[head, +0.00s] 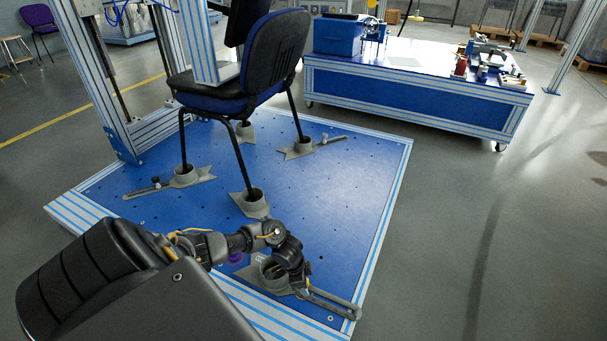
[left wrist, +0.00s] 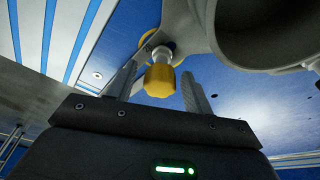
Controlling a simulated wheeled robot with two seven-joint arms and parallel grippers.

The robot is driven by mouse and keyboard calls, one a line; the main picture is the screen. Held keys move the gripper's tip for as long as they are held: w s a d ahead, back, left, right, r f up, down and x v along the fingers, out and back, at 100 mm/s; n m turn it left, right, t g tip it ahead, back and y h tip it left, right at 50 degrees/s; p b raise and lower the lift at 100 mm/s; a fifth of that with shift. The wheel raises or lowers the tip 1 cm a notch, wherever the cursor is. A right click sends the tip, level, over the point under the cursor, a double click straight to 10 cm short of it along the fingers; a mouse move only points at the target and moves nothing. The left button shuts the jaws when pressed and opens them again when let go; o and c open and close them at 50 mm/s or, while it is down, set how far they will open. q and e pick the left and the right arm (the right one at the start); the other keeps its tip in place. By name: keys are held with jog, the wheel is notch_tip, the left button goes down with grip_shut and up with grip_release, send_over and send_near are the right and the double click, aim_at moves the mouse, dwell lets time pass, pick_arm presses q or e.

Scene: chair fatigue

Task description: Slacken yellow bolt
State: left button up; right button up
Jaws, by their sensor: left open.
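The yellow bolt (left wrist: 160,80) shows in the left wrist view below a grey metal clamp (left wrist: 198,28), with a pale shank and a yellow disc behind its head. My left gripper (left wrist: 158,74) is open, with one finger on each side of the bolt; I cannot tell whether they touch it. In the head view my left arm reaches down to the empty grey clamp (head: 255,272) at the front corner of the blue platform (head: 335,180). There the arm hides the bolt. My right gripper is not in view.
A dark chair (head: 275,50) stands on the platform with its legs in grey cup clamps (head: 252,204). An aluminium frame (head: 90,70) rises behind it. A blue wheeled bench (head: 420,100) with tools stands at the back right. The grey floor at right is clear.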

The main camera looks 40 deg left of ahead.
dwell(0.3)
pick_arm(q)
jog(key=shift+w+f+m+b, duration=0.15)
jog(key=shift+m+b, duration=0.35)
jog(key=shift+m, duration=0.7)
jog(key=shift+m+g, duration=0.3)
jog(key=shift+m, duration=0.6)
jog(key=shift+m+g+h+b, duration=0.35)
jog(key=shift+m+b, duration=0.55)
jog(key=shift+m, duration=1.1)
